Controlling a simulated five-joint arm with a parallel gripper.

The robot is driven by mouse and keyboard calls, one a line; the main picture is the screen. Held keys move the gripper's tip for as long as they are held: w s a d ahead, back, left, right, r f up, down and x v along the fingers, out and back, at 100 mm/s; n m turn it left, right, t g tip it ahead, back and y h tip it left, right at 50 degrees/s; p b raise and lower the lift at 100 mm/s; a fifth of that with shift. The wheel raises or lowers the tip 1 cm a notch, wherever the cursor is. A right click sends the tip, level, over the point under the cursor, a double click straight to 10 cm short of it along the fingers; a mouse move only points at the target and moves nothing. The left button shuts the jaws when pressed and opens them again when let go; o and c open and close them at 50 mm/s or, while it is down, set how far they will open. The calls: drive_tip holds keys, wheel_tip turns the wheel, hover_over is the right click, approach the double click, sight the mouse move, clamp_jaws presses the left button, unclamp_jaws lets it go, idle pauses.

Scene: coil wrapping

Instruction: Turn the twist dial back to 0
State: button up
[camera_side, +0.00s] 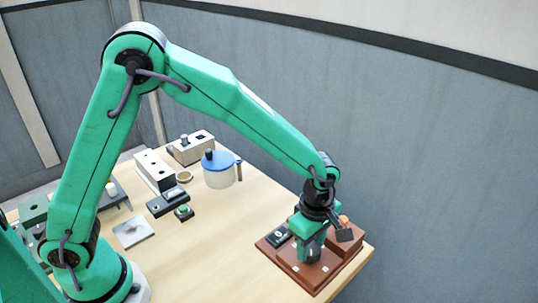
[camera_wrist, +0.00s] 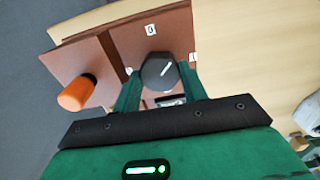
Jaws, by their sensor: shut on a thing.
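The twist dial (camera_wrist: 157,71) is a dark grey knob with a white pointer line, on a reddish-brown box (camera_wrist: 120,36). In the wrist view the pointer slants to the upper right, between the label 0 (camera_wrist: 151,29) at the top and a label that looks like 1 (camera_wrist: 193,57) at the right. My gripper (camera_wrist: 159,78) has one green finger on each side of the dial and is shut on it. In the side view my gripper (camera_side: 311,256) is low over the box (camera_side: 296,275), and hides the dial there.
An orange knob (camera_wrist: 77,93) sticks out of the box's raised part beside my gripper. A black panel (camera_side: 279,236) sits on the box's left side. A white pot with a blue lid (camera_side: 221,170) and several small fixtures stand farther left. The table between is clear.

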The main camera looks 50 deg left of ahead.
sight(310, 247)
drive_tip(key=n, duration=0.4)
drive_tip(key=shift+r+n, duration=0.1)
drive_tip(key=shift+n, duration=0.2)
drive_tip(key=n, duration=0.4)
drive_tip(key=shift+n, duration=0.4)
drive_tip(key=o, duration=1)
drive_tip(key=shift+c, duration=0.2)
drive_tip(key=shift+r, duration=3.9)
drive_tip(key=shift+a, duration=0.1)
